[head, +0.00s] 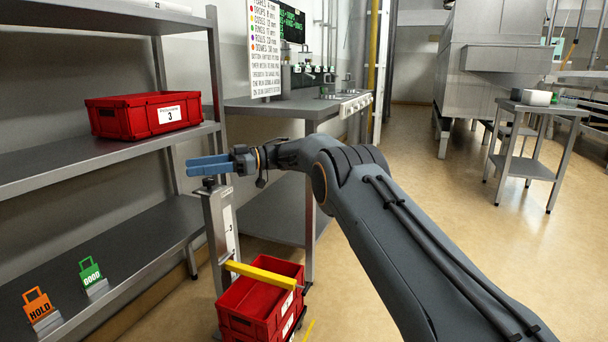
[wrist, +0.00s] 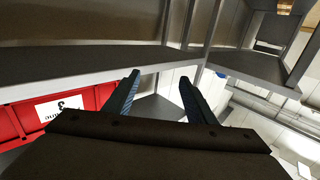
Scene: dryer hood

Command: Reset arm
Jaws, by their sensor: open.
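My gripper (head: 208,165) has blue fingers and points left in the head view, beside the grey shelf unit. My dark grey arm reaches to it from the lower right. In the wrist view my gripper (wrist: 160,92) shows two blue fingers standing apart with nothing between them. It is open and empty. In the head view the fingers appear just over the top of a metal post (head: 218,230); I cannot tell whether they touch it.
A red crate marked 3 (head: 108,124) sits on the shelf (head: 60,163); its red wall shows in the wrist view (wrist: 85,100). Red crates (head: 240,322) stand low by the post, with a yellow bar (head: 260,275). HOLD (head: 37,303) and GOOD (head: 90,271) tags sit on the lower shelf.

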